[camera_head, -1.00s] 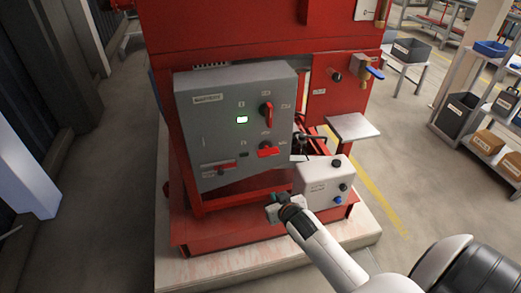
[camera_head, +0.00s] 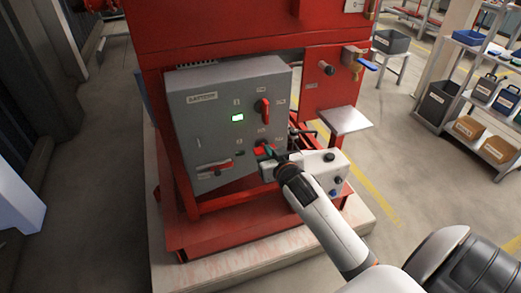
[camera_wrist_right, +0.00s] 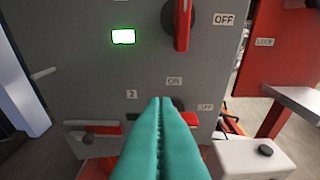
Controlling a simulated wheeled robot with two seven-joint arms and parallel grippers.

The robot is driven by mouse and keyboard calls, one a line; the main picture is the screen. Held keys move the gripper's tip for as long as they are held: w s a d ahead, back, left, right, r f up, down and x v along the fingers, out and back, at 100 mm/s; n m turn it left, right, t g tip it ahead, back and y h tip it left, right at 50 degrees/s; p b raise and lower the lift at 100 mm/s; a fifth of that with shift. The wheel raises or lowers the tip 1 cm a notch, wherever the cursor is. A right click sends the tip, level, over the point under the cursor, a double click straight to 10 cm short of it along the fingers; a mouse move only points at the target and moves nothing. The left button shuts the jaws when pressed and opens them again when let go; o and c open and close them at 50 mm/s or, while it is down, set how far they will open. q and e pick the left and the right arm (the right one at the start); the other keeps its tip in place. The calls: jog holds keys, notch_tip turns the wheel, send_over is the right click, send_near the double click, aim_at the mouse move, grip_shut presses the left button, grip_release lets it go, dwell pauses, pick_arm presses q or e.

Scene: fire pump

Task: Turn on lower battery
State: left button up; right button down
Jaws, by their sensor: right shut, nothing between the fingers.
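The grey battery panel (camera_head: 190,130) is fixed to the red pump frame. Its upper red switch (camera_head: 264,110) stands upright, with a lit green lamp (camera_head: 237,118) to its left. The lower red switch (camera_head: 260,149) is partly hidden behind my right gripper (camera_head: 270,153). In the right wrist view, the lower switch's red handle (camera_wrist_right: 190,118) lies sideways towards an OFF label, below an ON label (camera_wrist_right: 174,81). My right gripper's teal fingers (camera_wrist_right: 162,104) are together and empty, in front of this switch; I cannot tell whether they touch it. My left gripper is not in view.
A white box with knobs (camera_head: 325,165) stands right of the panel, close to my right arm. A red lever (camera_head: 214,165) sits low on the panel's left. A metal shelf (camera_head: 343,120) juts out at the right. The floor at left is clear.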

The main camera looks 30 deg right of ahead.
send_over(259, 152)
jog(key=s, duration=0.2)
jog(key=f, duration=0.5)
jog(key=shift+w+a, duration=0.1)
jog(key=shift+w, duration=0.25)
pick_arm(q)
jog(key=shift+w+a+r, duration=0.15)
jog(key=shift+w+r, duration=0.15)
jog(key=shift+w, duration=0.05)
pick_arm(e)
jog(key=shift+f, duration=0.5)
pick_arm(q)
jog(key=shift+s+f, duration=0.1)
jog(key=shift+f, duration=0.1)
pick_arm(e)
jog(key=shift+a+f+n+h, duration=0.2)
jog(key=shift+a+n+h, duration=0.1)
jog(key=shift+n, duration=0.4)
